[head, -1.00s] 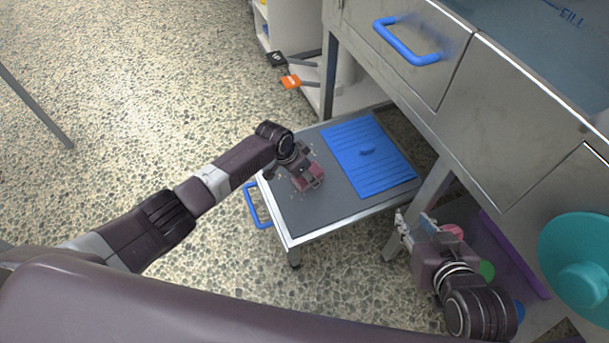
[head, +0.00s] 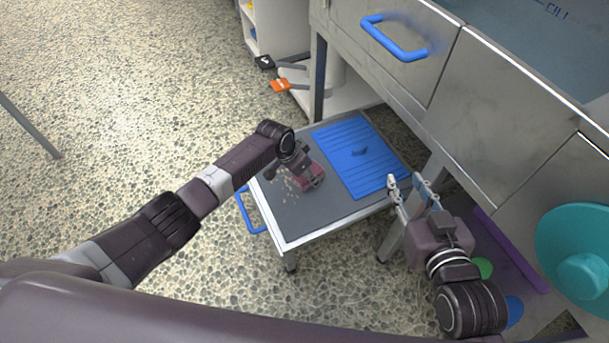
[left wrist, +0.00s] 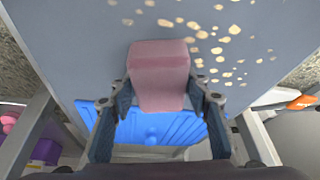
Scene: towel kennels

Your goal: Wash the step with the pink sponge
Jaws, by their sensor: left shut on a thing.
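The step (head: 330,222) is a low grey platform with a metal rim and a blue handle on its side. Pale spots (head: 287,183) lie scattered on its grey top, and they also show in the left wrist view (left wrist: 222,45). My left gripper (head: 303,170) is shut on the pink sponge (left wrist: 160,75), low over the grey top. I cannot tell for sure whether the sponge touches it. Spots lie beside and beyond the sponge. My right gripper (head: 411,190) is open and empty, near the step's right edge.
A ribbed blue mat (head: 362,155) covers the back right of the step. A metal cabinet (head: 480,110) with a blue drawer handle stands to the right. A teal item (head: 580,275) and a purple strip (head: 510,248) are at right. The pebbled floor at left is mostly clear.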

